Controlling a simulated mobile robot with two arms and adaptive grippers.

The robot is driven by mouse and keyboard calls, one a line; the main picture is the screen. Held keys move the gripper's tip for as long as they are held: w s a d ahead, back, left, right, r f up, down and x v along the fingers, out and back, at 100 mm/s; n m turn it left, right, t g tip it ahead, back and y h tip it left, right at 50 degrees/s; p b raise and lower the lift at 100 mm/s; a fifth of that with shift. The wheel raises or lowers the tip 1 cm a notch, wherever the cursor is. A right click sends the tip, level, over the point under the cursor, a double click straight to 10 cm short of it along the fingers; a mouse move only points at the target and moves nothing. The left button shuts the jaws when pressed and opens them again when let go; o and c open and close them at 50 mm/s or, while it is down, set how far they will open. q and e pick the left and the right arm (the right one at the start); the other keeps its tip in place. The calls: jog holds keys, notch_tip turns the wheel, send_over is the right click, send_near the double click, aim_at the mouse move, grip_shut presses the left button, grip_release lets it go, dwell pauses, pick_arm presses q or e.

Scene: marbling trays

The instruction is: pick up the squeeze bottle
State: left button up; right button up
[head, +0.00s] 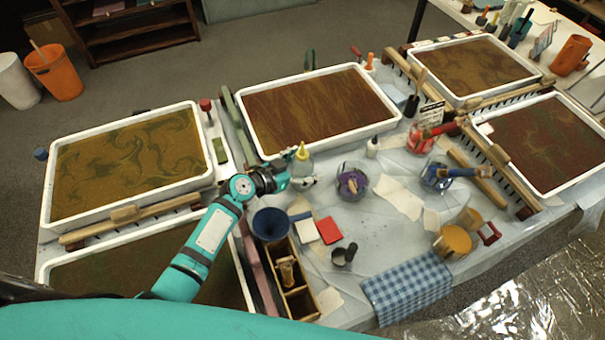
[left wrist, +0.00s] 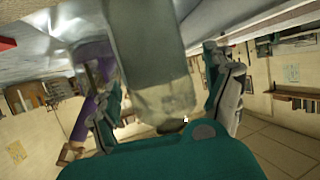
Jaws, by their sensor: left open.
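The squeeze bottle (head: 302,168) is clear with a yellow nozzle and stands upright on the covered table, between the trays. My left gripper (head: 288,183) has come in from the left and is right beside it, at its near left side. In the left wrist view the bottle (left wrist: 152,55) fills the middle, between the two spread fingers of my left gripper (left wrist: 168,90). The gripper is open; whether a finger touches the bottle I cannot tell. My right gripper is not in view.
A glass jar with purple liquid (head: 352,181) stands just right of the bottle, and a blue cup (head: 271,224) stands in front. A wooden divided box (head: 300,303) is nearer. White-rimmed marbling trays (head: 255,138) stand behind and to the sides.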

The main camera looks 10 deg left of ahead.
pick_arm(q)
jog(key=c, duration=0.9)
jog(key=shift+o, duration=0.2)
